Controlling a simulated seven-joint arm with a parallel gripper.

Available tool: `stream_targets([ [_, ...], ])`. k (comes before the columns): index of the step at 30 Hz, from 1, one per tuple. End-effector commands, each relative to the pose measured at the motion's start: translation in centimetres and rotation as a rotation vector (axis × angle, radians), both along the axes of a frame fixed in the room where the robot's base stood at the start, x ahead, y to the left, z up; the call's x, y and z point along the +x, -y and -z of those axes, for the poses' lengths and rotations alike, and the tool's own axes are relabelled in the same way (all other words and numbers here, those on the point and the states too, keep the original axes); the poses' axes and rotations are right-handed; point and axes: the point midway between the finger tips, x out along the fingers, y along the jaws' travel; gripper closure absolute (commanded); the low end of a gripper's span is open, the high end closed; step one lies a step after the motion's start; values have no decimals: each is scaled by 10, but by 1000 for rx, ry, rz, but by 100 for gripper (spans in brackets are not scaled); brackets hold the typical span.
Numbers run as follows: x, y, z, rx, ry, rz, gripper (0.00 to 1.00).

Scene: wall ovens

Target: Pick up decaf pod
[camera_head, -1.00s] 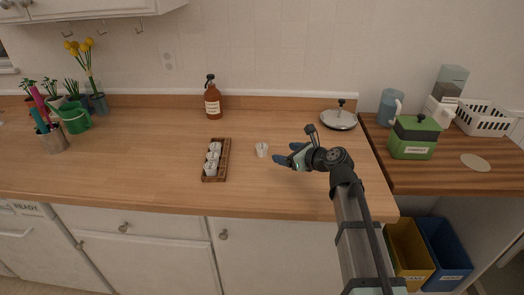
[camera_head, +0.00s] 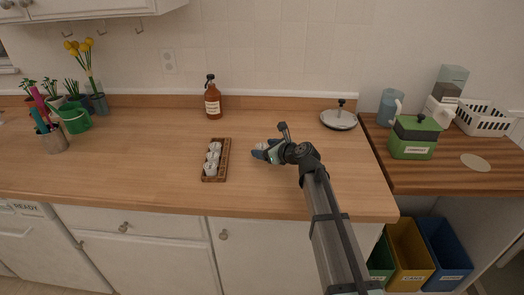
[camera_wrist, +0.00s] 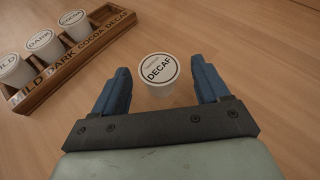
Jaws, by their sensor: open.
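The decaf pod (camera_wrist: 158,71) is a small white cup with a lid that reads DECAF. It stands on the wooden counter, apart from the pod tray. In the wrist view it sits between and slightly beyond the blue fingertips of my gripper (camera_wrist: 160,78), which is open and holds nothing. In the head view my gripper (camera_head: 262,153) is low over the counter, right of the tray, and mostly covers the pod (camera_head: 263,146). The wooden pod tray (camera_wrist: 100,48) holds several white pods and has names along its edge, including DARK, COCOA and DECAF.
A brown bottle (camera_head: 213,102) stands behind the tray. A pan lid (camera_head: 339,119) lies at the counter's back right. A green compost box (camera_head: 414,137) is on the darker counter at right. The counter around the pod is mostly clear.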

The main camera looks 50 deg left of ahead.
Motion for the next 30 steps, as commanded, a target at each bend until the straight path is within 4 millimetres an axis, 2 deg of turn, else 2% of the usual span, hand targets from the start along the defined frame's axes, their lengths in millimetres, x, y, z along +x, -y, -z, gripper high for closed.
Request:
stream_targets([
  [1,1,-10,3,0,0,-1,25],
  [4,1,-18,7,-1,0,-1,25],
  [12,0,-20,9,-1,0,0,25],
  [30,1,-19,8,0,0,0,82],
])
